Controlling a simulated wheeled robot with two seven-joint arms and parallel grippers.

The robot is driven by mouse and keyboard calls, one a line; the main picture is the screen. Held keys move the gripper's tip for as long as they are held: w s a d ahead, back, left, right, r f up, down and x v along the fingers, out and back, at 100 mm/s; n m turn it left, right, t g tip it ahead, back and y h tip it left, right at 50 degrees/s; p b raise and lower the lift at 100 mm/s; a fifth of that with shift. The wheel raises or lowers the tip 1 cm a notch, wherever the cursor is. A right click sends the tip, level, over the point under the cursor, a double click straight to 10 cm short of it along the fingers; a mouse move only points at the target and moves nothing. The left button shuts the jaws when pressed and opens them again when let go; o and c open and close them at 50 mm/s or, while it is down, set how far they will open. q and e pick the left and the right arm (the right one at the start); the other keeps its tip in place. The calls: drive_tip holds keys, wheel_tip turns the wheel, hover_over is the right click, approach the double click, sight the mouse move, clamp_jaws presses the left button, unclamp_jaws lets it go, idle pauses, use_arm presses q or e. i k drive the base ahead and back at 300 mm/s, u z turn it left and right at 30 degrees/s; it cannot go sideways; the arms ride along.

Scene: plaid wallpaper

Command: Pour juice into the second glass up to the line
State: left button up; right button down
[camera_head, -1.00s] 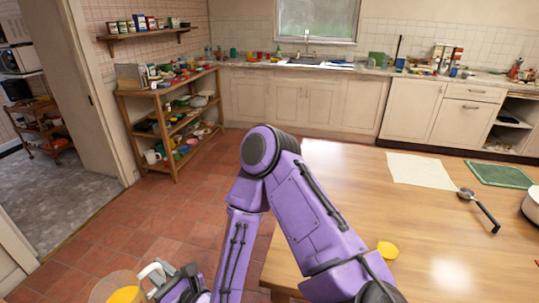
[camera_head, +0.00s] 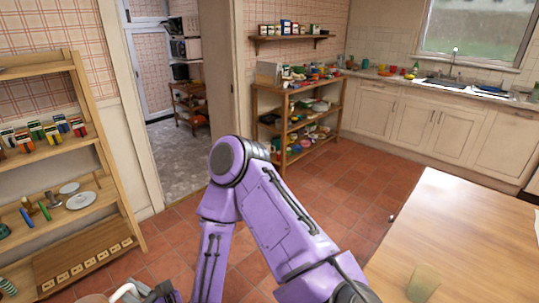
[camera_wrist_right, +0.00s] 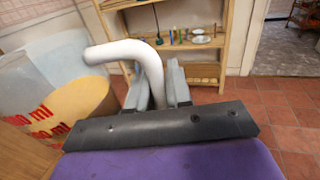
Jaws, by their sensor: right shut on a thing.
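My right gripper (camera_head: 158,294) is at the bottom of the head view, mostly cut off by the frame. In the right wrist view its fingers (camera_wrist_right: 156,84) are shut on the white curved handle of a clear jug (camera_wrist_right: 45,62). The jug has red "ml" markings and holds orange-tan juice (camera_wrist_right: 78,104). Only a sliver of the jug's rim (camera_head: 94,298) shows in the head view. A yellowish see-through glass (camera_head: 423,284) stands on the wooden table; its line and fill level cannot be made out. My left gripper is out of view.
The wooden table (camera_head: 455,235) fills the lower right. A wooden shelf unit (camera_head: 75,225) stands at the left, and another (camera_head: 298,122) by the far wall. Red tiled floor (camera_head: 345,195) is open between them. A counter with a sink (camera_head: 450,83) runs along the back.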

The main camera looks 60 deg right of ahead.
sight(426, 280)
drive_tip(key=k, duration=1.2)
drive_tip(key=z, duration=0.95)
